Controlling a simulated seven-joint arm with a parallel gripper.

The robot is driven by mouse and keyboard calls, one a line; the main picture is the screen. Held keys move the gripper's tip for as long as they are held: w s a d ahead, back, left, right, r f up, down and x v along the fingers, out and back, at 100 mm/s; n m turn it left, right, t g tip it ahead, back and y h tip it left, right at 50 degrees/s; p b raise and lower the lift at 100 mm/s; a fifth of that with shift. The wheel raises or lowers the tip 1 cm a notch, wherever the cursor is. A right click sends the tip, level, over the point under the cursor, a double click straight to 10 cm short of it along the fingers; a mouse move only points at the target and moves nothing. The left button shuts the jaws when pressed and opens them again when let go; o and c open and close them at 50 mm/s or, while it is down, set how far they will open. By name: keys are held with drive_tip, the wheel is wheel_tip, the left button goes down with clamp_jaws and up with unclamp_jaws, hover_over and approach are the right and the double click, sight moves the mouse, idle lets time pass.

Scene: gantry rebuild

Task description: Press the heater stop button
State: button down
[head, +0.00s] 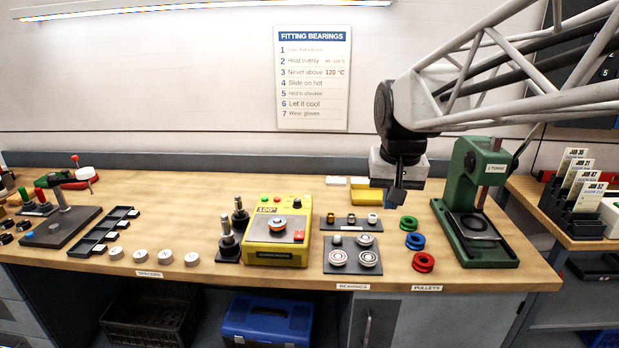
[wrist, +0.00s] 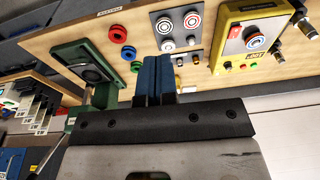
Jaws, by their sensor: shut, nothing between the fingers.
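The heater is a yellow box (head: 282,258) standing mid-bench, with a lit display reading 100, a small green button (head: 265,199), a small red button (head: 277,199) and a black knob (head: 297,203). A red square (head: 299,235) sits at the right of its front top; I cannot read any stop label. A bearing (head: 278,224) rests on its plate. My gripper (head: 397,196) is shut and empty, above the bench, well right of the heater. In the wrist view its blue fingers (wrist: 156,64) are together, and the heater (wrist: 228,52) is at the upper right.
Bearings stand on dark mats (head: 351,262) right of the heater, with red, green and blue pulleys (head: 415,240) beyond. A green press (head: 468,190) stands to the right of my gripper. Dark posts (head: 229,240) stand close left of the heater. A wall sign (head: 313,80) hangs behind.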

drive_tip(key=w+a+r, duration=0.1)
drive_tip(key=w+a, duration=0.4)
drive_tip(key=w, duration=0.5)
drive_tip(key=g, duration=0.2)
hover_over(277, 198)
wheel_tip(277, 198, down, 7)
drive_tip(key=shift+s+d+f, duration=0.15)
drive_tip(key=shift+d+f, duration=0.05)
drive_tip(key=shift+d, duration=0.1)
drive_tip(key=shift+f, duration=0.15)
drive_tip(key=f, duration=1.3)
drive_tip(key=shift+a+f, duration=0.15)
drive_tip(key=shift+a, duration=0.05)
drive_tip(key=shift+f, duration=0.25)
